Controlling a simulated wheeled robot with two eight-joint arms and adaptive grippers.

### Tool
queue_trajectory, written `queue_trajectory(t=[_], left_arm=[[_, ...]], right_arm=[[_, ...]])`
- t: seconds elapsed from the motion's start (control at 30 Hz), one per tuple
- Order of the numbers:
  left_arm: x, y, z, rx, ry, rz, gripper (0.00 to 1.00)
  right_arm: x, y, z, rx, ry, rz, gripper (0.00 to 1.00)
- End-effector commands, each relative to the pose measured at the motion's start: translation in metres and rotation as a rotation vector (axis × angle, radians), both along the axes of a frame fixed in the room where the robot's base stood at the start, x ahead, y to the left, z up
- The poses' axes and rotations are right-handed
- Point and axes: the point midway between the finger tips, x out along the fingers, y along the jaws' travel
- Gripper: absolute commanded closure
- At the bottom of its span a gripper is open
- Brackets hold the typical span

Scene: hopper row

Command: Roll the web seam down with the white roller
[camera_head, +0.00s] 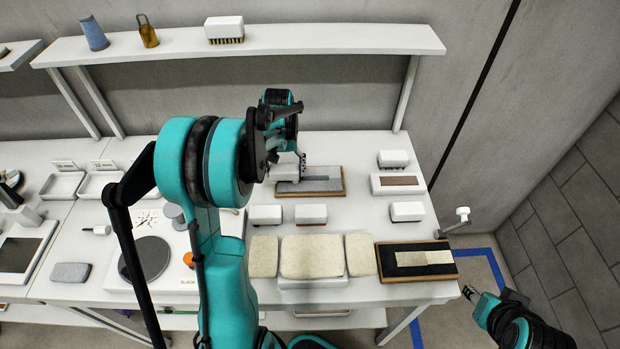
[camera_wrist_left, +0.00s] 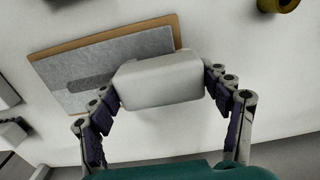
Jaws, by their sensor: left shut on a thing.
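My left gripper (camera_head: 288,165) is shut on a white rounded block (camera_wrist_left: 160,80), held at a board with a grey felt-like sheet (camera_wrist_left: 75,65). That board also shows in the head view (camera_head: 325,185); I cannot tell whether the block touches it. A wood-edged black board (camera_head: 390,262) at the table's right front bears two cream strips (camera_head: 424,258) meeting end to end. I cannot pick out the white roller for certain; a small white piece with a dark end (camera_head: 101,230) lies at the left. My right gripper (camera_head: 472,293) is off the table's right front corner, its fingers too small to read.
Several white blocks (camera_head: 311,214) stand around the table. Cream pads (camera_head: 312,256) lie at the front middle. A white stand with a dark disc (camera_head: 147,258) is at the left. A shelf (camera_head: 330,40) runs above the back. A white-topped bracket (camera_head: 462,213) sticks out right.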

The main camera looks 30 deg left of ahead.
Motion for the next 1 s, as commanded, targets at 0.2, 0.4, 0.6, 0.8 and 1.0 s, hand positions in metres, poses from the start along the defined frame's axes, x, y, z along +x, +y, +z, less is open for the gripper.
queue_trajectory(t=[0.2,0.4,0.6,0.8,1.0], left_arm=[[0.006,-0.01,0.0,0.001,0.001,-0.001,0.58],[0.018,-0.029,0.001,0.0,0.0,-0.002,0.58],[0.024,-0.038,0.001,0.0,0.0,0.001,0.58],[0.024,-0.038,0.001,0.001,0.001,0.001,0.58],[0.028,-0.045,0.001,0.0,0.0,-0.002,0.58]], right_arm=[[0.0,0.0,0.0,0.0,0.0,0.0,0.6],[0.0,0.0,0.0,0.0,0.0,0.0,0.6],[0.0,0.0,0.0,0.0,0.0,0.0,0.6],[0.0,0.0,0.0,0.0,0.0,0.0,0.6],[0.0,0.0,0.0,0.0,0.0,0.0,0.6]])
